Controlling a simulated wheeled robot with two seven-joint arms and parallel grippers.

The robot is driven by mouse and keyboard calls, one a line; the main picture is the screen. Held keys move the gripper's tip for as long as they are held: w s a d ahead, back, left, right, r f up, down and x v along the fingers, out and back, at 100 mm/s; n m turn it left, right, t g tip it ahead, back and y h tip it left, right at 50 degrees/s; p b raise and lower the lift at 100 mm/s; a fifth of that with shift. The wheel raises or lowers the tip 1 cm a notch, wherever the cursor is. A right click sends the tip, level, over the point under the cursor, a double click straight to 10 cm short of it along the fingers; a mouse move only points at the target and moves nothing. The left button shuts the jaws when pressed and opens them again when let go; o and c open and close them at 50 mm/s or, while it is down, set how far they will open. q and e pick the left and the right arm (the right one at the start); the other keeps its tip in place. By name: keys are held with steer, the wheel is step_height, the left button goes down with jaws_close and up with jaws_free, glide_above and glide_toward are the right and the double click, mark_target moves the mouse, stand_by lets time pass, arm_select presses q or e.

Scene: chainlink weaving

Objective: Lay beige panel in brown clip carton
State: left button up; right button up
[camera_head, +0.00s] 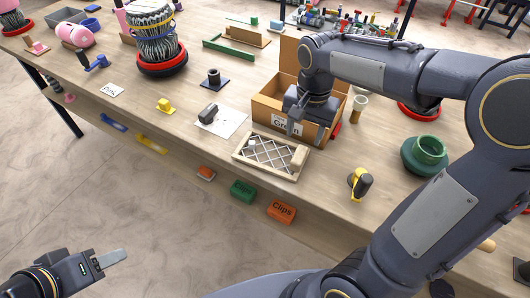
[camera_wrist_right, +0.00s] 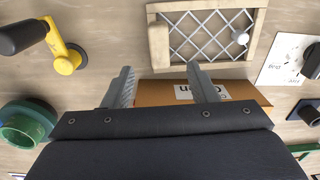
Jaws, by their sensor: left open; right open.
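The brown carton (camera_head: 262,110) stands open on the table with a white label reading "Green" on its front; in the right wrist view its front (camera_wrist_right: 155,94) shows between my fingers. A beige wooden-framed panel with wire mesh (camera_head: 258,165) lies flat in front of the carton; it also shows in the right wrist view (camera_wrist_right: 158,43). I cannot tell if this is the beige panel meant. My right gripper (camera_head: 305,127) is open and empty, at the carton's front side, hiding part of its inside. My left gripper (camera_head: 105,262) is open and empty, off the table at lower left.
A yellow-and-black tool (camera_head: 360,182) and a green pot (camera_head: 425,154) stand right of the panel. A grey block on white paper (camera_head: 209,113) lies to the left. A wire spool (camera_head: 154,30) stands at the back left. My right arm covers much of the right side.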

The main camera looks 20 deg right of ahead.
mark_target(300, 154)
steer(key=shift+w+f, duration=0.2)
steer(key=shift+f, duration=0.2)
step_height(300, 154, down, 7)
steer(key=shift+s+f, duration=0.1)
steer(key=shift+c, duration=0.2)
jaws_close()
